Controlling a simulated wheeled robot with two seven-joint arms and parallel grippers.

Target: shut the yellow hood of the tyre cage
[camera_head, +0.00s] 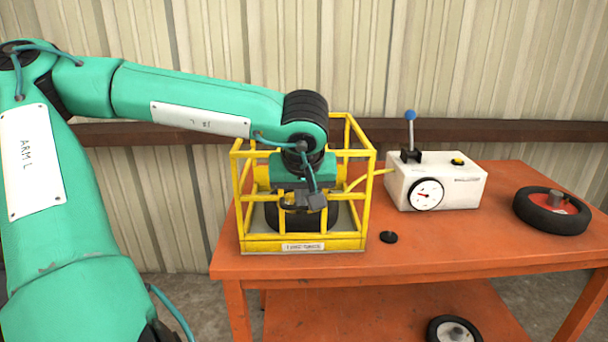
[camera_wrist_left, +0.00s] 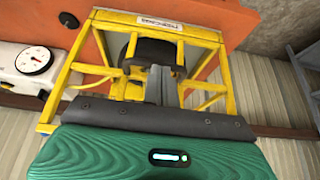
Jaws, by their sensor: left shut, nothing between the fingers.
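The tyre cage (camera_head: 304,246) stands at the left end of the orange bench, with a label on its front base rail. Its yellow hood (camera_head: 371,185) is an open framework of bars around a dark tyre (camera_head: 327,217). My arm covers part of the top, so I cannot tell if the hood is fully down. My left gripper (camera_head: 302,203) is at the middle of the cage, shut and empty, in front of the tyre in the head view. In the left wrist view its grey fingers (camera_wrist_left: 160,86) point at the cage and the tyre (camera_wrist_left: 150,52). My right gripper is out of view.
A white box (camera_head: 447,184) with a gauge and a blue-knobbed lever (camera_head: 410,130) stands right of the cage, joined by a yellow hose. A black disc (camera_head: 388,237) lies between. Another tyre (camera_head: 551,210) lies at the bench's right end. A ribbed wall stands behind.

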